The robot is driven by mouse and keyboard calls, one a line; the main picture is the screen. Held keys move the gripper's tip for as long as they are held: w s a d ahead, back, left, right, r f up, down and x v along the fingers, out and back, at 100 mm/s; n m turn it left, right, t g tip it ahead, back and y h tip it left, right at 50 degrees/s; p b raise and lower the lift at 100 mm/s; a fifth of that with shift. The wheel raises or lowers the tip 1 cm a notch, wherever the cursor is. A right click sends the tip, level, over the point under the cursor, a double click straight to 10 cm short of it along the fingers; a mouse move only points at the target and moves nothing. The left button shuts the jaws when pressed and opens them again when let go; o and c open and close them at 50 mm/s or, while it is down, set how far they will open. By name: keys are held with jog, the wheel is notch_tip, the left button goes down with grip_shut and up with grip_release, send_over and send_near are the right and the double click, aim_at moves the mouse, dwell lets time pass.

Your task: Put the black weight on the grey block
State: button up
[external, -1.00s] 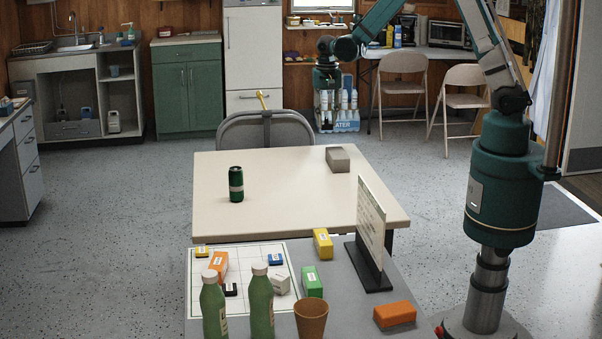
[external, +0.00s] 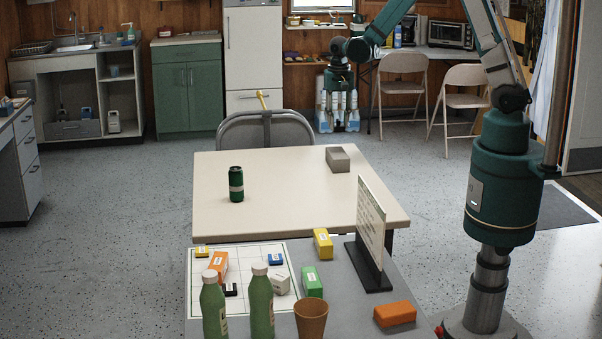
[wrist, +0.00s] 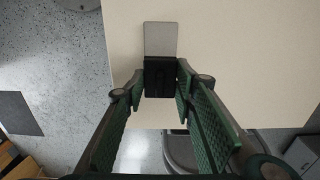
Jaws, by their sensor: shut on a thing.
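The black weight (wrist: 159,78) is a dark block between my fingertips in the wrist view. My gripper (wrist: 160,84) is shut on it. The grey block (external: 338,158) lies at the far right of the cream table. It also shows in the wrist view (wrist: 160,38), partly covered by the weight along the line of sight. In the external view my gripper (external: 338,118) hangs above and beyond the block, in front of the back shelves. I cannot clearly make out the weight there.
A dark green can (external: 236,184) stands on the left of the cream table (external: 280,215). A sign (external: 371,225) on a black foot stands on the nearer grey table, with small coloured boxes, green bottles and a brown cup (external: 311,318). The middle of the cream table is clear.

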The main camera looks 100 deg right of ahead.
send_over(338, 152)
jog(key=shift+w+a+f, duration=0.1)
jog(key=shift+f, duration=2.35)
jog(key=shift+f, duration=0.1)
jog(key=shift+f+b, duration=0.4)
jog(key=shift+f, duration=1.6)
jog(key=shift+f, duration=0.15)
jog(key=o, duration=1.1)
jog(key=shift+r+p, duration=0.55)
jog(key=shift+r, duration=5.65)
